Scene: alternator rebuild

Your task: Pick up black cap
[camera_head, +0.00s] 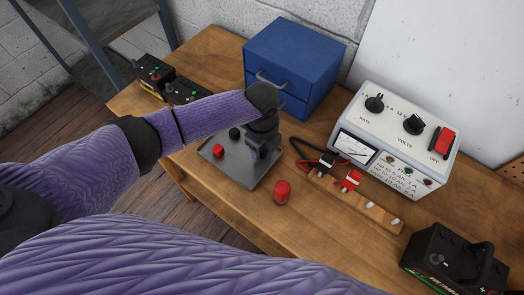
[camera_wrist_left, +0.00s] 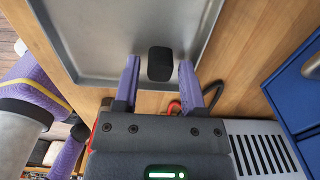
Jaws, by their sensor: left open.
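The black cap (camera_wrist_left: 160,63) stands at the edge of the grey metal tray (camera_wrist_left: 85,70) in the left wrist view, upright between the tips of my left gripper (camera_wrist_left: 160,80). The gripper is open, with a finger on each side of the cap and a small gap showing. In the head view my left gripper (camera_head: 256,150) points down over the right part of the tray (camera_head: 238,175) and hides what is between its fingers. A small black piece (camera_head: 235,133) shows on the tray there; I cannot tell if it is the same cap. My right gripper is out of view.
A red piece (camera_head: 217,150) lies on the tray; a red cap (camera_head: 282,192) stands on the bench. A blue drawer cabinet (camera_head: 290,60) stands behind my gripper. A charger (camera_head: 395,135) and wooden strip (camera_head: 350,200) with clips lie right. A black battery (camera_head: 455,262) is front right.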

